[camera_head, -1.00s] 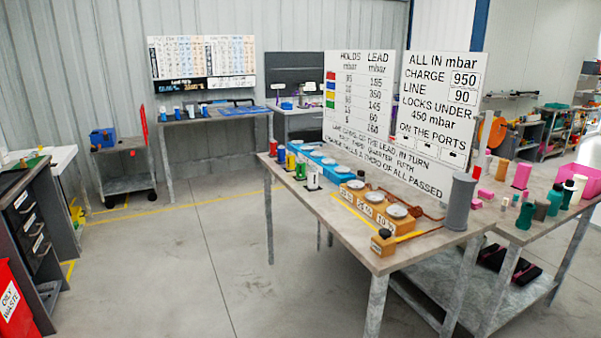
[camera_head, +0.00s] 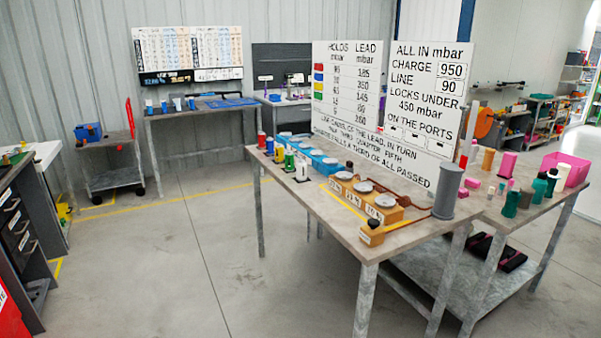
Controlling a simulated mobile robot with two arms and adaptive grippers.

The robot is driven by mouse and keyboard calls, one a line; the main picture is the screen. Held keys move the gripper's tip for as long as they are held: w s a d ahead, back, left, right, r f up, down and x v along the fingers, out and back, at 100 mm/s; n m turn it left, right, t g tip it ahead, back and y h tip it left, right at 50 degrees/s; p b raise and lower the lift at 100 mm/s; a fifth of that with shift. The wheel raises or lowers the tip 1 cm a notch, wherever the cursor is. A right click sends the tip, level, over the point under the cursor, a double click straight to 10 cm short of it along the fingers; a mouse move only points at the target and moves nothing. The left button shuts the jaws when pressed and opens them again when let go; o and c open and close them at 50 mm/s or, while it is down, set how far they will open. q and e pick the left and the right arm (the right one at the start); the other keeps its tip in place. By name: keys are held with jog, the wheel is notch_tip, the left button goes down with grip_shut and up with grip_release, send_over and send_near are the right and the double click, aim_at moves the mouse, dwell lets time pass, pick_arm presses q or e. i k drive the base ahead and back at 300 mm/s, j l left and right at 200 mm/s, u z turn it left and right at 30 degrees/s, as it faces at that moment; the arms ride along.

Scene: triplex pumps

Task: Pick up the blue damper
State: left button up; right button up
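A small blue cylinder (camera_head: 270,147), which looks like the blue damper, stands upright at the left end of the near table (camera_head: 408,238). It is in a row with a red cylinder (camera_head: 261,139), a yellow one (camera_head: 279,155), a green one (camera_head: 289,161) and a white one (camera_head: 301,169). Other small blue cylinders (camera_head: 164,105) stand on the back bench; I cannot tell what they are. Neither of my grippers is in view.
Blue blocks (camera_head: 325,164), an orange block with gauges (camera_head: 364,201) and a grey cylinder (camera_head: 446,192) occupy the near table. Sign boards (camera_head: 346,95) stand behind them. A cart (camera_head: 112,178) and dark drawers (camera_head: 20,230) stand left. The floor (camera_head: 190,255) between is clear.

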aim_at(269, 145)
jog(key=i+j+z, duration=0.15)
jog(key=i+j, duration=0.2)
jog(key=i, duration=0.2)
jog(key=i+j+z, duration=0.1)
jog(key=i+j, duration=0.35)
jog(key=i, duration=0.1)
